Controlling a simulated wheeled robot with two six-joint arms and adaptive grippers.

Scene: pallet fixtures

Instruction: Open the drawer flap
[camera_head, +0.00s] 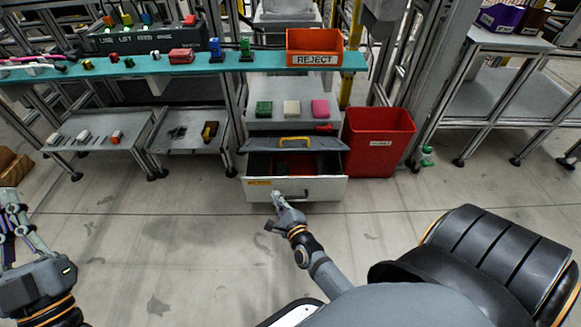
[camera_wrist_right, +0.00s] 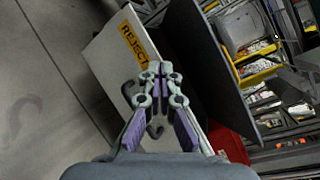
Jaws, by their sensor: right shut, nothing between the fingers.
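The drawer (camera_head: 330,187) is pale grey, low in the middle of the head view and pulled out, with a dark inside partly showing. The dark grey flap (camera_head: 257,144) with a yellow handle (camera_head: 295,140) lies across its back upper part, tilted. In the right wrist view the drawer front (camera_wrist_right: 112,52) carries a yellow REJECT label, and a dark panel (camera_wrist_right: 195,50) stands beside it. My right gripper (camera_head: 276,196) is shut and empty, in front of the drawer's front panel; contact is unclear. My left gripper (camera_head: 10,205) is at the left edge; its fingers are unclear.
A red bin (camera_head: 378,140) stands right of the drawer. Above are a grey shelf with green (camera_head: 264,109), white and pink blocks, and a teal bench (camera_head: 150,68) with an orange REJECT bin (camera_head: 314,45). The floor in front is clear.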

